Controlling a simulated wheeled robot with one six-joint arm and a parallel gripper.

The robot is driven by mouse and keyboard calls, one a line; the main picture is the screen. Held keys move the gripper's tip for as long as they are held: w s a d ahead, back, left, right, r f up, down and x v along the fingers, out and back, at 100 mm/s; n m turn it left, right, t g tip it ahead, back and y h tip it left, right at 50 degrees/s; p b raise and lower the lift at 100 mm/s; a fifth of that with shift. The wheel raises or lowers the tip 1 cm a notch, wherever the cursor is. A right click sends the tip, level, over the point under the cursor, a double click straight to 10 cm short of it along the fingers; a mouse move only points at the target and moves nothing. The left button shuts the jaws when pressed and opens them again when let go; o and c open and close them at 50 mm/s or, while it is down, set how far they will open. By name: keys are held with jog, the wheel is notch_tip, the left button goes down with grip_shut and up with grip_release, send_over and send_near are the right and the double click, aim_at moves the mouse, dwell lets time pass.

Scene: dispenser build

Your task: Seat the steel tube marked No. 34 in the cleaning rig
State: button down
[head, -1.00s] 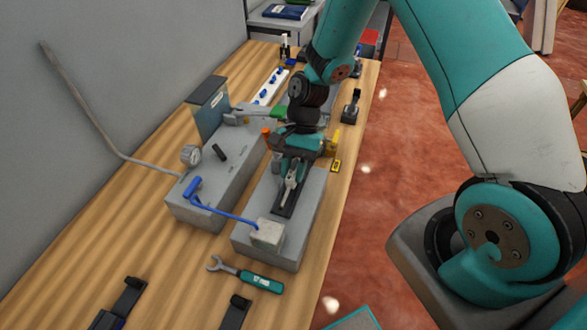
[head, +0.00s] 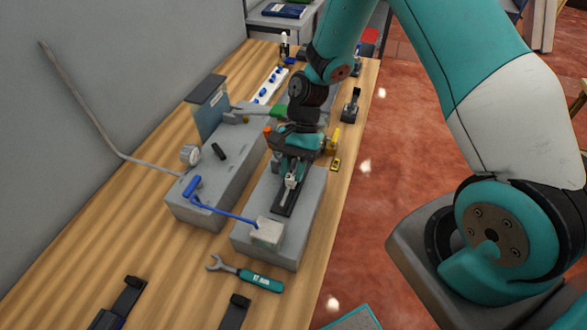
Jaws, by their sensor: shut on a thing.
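My gripper (head: 291,175) points down over the right-hand grey block of the cleaning rig (head: 305,205), above a dark slot plate (head: 286,202) on its top. A short bright metal piece, probably the steel tube (head: 289,186), shows at the fingertips; my gripper is shut on it. Its lower end is at or just above the dark plate; I cannot tell if it touches. No number is readable on it. My wrist hides the far part of the block. A pale box (head: 267,233) with a blue hose sits at the block's near end.
A longer grey block (head: 215,190) with a gauge (head: 190,155), a blue handle (head: 193,187) and an upright panel (head: 209,110) stands to the left. A wrench with a teal grip (head: 260,281) lies in front. Black brackets (head: 130,295) stand near the front. The wooden table (head: 80,235) is clear at left.

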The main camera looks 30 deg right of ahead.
jog(key=shift+w+d+f, duration=0.25)
jog(key=shift+w, duration=0.4)
jog(key=c, duration=1.1)
grip_release()
jog(key=shift+c, duration=1)
jog(key=shift+t, duration=0.3)
jog(key=shift+r, duration=0.15)
jog(key=shift+o, duration=0.9)
jog(key=shift+w+r+p, duration=0.15)
jog(key=shift+r+p, duration=0.7)
jog(key=shift+p, duration=0.05)
jog(key=shift+w+r+p, duration=0.1)
jog(key=shift+r+p, duration=0.85)
jog(key=shift+r, duration=0.05)
jog(key=r+p, duration=0.2)
jog(key=r, duration=0.1)
jog(key=shift+s+a+p, duration=0.1)
jog(key=shift+s+p, duration=0.1)
jog(key=shift+p, duration=0.1)
